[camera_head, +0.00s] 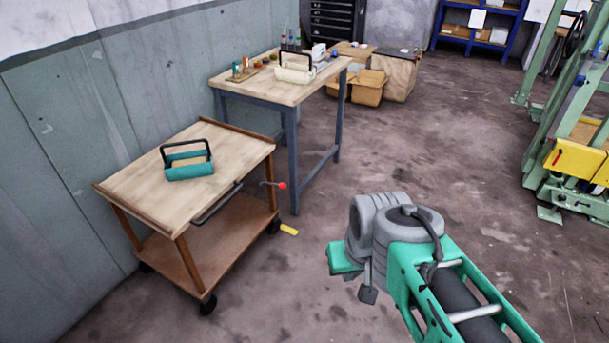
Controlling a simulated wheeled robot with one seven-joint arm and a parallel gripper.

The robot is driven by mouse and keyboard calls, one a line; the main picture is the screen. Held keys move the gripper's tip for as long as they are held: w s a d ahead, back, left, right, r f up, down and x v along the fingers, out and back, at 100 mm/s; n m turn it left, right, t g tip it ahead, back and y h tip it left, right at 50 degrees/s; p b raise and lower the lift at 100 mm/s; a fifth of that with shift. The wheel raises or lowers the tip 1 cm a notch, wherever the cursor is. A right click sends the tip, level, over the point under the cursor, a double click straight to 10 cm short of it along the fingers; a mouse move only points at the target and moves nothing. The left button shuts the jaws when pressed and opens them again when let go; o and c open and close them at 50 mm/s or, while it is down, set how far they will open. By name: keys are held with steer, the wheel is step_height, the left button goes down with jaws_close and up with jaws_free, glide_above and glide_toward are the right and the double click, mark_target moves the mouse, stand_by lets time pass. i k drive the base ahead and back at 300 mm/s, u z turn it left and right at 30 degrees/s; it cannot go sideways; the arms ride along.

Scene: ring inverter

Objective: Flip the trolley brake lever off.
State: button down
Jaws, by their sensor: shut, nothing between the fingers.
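The trolley (140,186) stands at the left by the wall, with a wooden top, brown legs and dark castors. A thin lever with a red knob (282,185) sticks out from its right side. A small yellow tab (289,230) shows low beside the castor at its right corner. I cannot tell which of these two is the brake lever. My gripper (367,294) hangs at the end of my arm, right of the trolley and clear of both. It is small and partly hidden by my wrist, and it is shut and empty.
A teal caddy with a black handle (188,170) sits on the trolley top. Behind is a workbench (290,98) with tools and another caddy. Cardboard boxes (369,87) stand beyond it. Green machinery (575,145) is at the right. The floor between is free.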

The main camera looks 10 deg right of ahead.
mark_target(283, 185)
steer(key=u, duration=0.05)
steer(key=i, duration=1.1)
steer(key=u, duration=0.7)
steer(key=i, duration=0.75)
steer(key=u, duration=0.35)
